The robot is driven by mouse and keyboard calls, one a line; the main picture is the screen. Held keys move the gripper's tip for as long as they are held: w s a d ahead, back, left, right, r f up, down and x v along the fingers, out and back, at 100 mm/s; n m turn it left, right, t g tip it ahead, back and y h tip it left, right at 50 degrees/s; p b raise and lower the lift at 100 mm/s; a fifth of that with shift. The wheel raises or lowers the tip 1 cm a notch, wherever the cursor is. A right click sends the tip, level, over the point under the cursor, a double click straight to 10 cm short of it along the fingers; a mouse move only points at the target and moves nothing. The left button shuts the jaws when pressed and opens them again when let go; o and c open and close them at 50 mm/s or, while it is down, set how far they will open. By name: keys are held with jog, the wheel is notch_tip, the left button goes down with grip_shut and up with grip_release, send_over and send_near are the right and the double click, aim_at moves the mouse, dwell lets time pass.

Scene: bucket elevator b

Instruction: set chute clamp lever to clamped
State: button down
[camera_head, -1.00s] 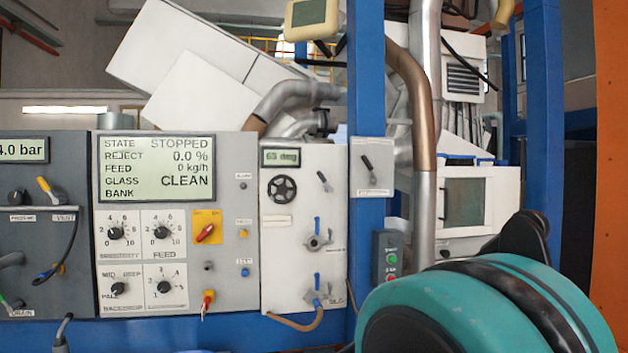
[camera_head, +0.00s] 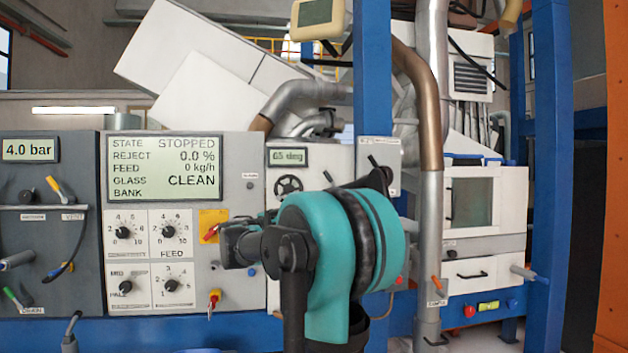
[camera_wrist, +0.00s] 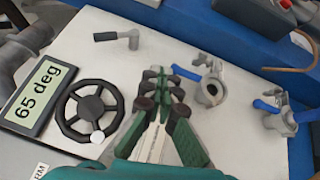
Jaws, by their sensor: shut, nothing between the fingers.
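A small black-handled lever (camera_wrist: 118,37) sits on the white panel (camera_wrist: 200,45) beside the handwheel (camera_wrist: 90,110) and the 65 deg display (camera_wrist: 38,92). I take it for the chute clamp lever; its label is not readable. Its handle points left in the wrist view, toward the display side. In the head view its tip (camera_head: 328,177) shows just above my arm. My gripper (camera_wrist: 155,75) is shut and empty over the panel, apart from the lever, between it, the handwheel and the blue-handled valves. My arm hides the gripper in the head view.
Two blue-handled valves (camera_wrist: 212,85) (camera_wrist: 280,112) stick out of the same panel. Another black lever (camera_head: 374,161) is on a plate on the blue post (camera_head: 373,80). The control panel with knobs (camera_head: 235,165) stands to the left, partly behind my arm.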

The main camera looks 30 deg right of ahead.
jog(key=w+a+r+n+t+h, duration=0.1)
jog(key=w+r+h, duration=0.1)
jog(key=r, duration=0.7)
jog(key=shift+w+a, duration=0.35)
jog(key=shift+w, duration=0.3)
jog(key=shift+d, duration=0.1)
send_near(329, 180)
jog(key=w+d+r, duration=0.3)
jog(key=w+r, duration=0.1)
jog(key=shift+w+d+r, duration=0.2)
jog(key=shift+d, duration=0.2)
jog(key=shift+r, duration=0.1)
jog(key=shift+d+r, duration=0.15)
jog(key=shift+r, duration=0.05)
